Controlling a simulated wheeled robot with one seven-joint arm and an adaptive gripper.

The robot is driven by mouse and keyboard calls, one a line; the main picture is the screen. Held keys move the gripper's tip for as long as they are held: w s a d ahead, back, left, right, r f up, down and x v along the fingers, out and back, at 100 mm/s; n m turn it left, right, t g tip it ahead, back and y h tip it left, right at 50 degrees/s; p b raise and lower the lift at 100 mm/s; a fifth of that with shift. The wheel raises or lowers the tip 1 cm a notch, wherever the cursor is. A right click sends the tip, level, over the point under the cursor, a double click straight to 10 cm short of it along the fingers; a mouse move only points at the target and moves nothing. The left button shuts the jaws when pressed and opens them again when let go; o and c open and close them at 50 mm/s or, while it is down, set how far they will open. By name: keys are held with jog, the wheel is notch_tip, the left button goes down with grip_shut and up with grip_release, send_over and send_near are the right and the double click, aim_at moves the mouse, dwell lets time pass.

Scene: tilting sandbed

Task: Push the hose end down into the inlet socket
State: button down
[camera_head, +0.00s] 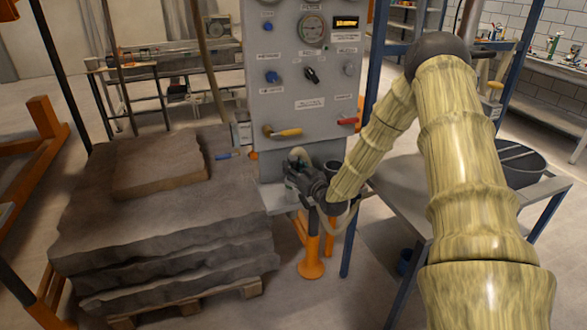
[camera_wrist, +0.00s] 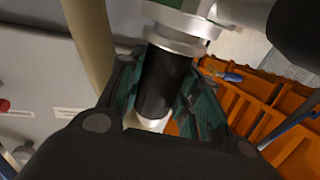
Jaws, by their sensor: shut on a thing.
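In the wrist view, my gripper (camera_wrist: 158,98) is shut on the black hose end (camera_wrist: 166,82), with a teal pad on each side. A pale part shows at the hose end's lower side, between the fingers. A metal collar with a green part, which looks like the inlet socket (camera_wrist: 182,28), meets the hose end's upper side in the picture. I cannot tell how deep the hose end sits in it. In the head view, my gripper (camera_head: 304,182) is in front of the grey panel's foot and hides most of the hose end. The beige hose (camera_head: 346,218) curves below it.
Stacked stone slabs (camera_head: 160,225) on a pallet are at the left. A grey table (camera_head: 400,190) is at the right. Orange crates (camera_wrist: 255,110) show in the wrist view.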

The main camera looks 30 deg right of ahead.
jog(key=shift+f, duration=0.15)
jog(key=c, duration=0.9)
grip_release()
jog(key=s, duration=1.2)
jog(key=shift+a, duration=0.1)
